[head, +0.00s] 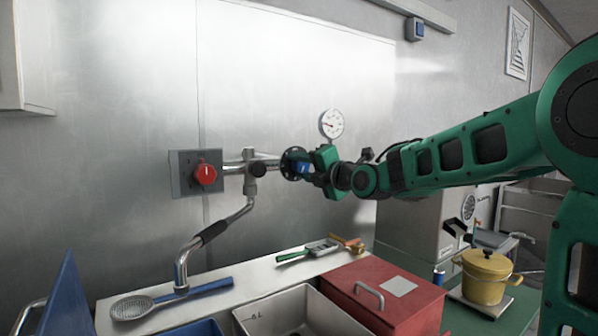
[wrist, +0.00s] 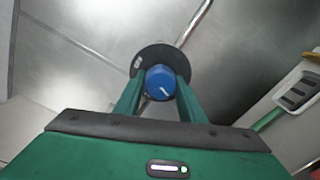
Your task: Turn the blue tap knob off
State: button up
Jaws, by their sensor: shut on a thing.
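The blue tap knob (head: 303,168) sits at the right end of the wall-mounted tap, in front of a dark round disc. In the wrist view the blue knob (wrist: 160,82) shows a white line on its face, slanting to the lower right. My gripper (head: 318,168) reaches it from the right. In the wrist view its two green fingers (wrist: 160,90) are on either side of the knob, shut on it. The metal tap (head: 230,210) has a spout bending down to the left. A red knob (head: 205,174) is on a grey plate at the tap's left.
A round gauge (head: 332,123) is on the wall just above my gripper. Below are a red box (head: 385,295), a metal strainer (head: 132,307), a green-handled tool (head: 305,251) and a yellow pot (head: 486,275).

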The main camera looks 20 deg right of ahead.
jog(key=m, duration=0.4)
jog(key=shift+d+f+m, duration=0.1)
jog(key=shift+m, duration=0.2)
jog(key=m, duration=0.3)
jog(key=shift+m, duration=0.4)
jog(key=m, duration=0.4)
jog(key=shift+d, duration=0.1)
jog(key=m, duration=0.8)
jog(key=shift+m, duration=0.3)
jog(key=m, duration=0.3)
jog(key=shift+d+m, duration=0.1)
jog(key=shift+m, duration=0.2)
jog(key=m, duration=0.3)
jog(key=shift+m, duration=0.3)
jog(key=shift+d+m, duration=0.1)
jog(key=shift+m, duration=1.8)
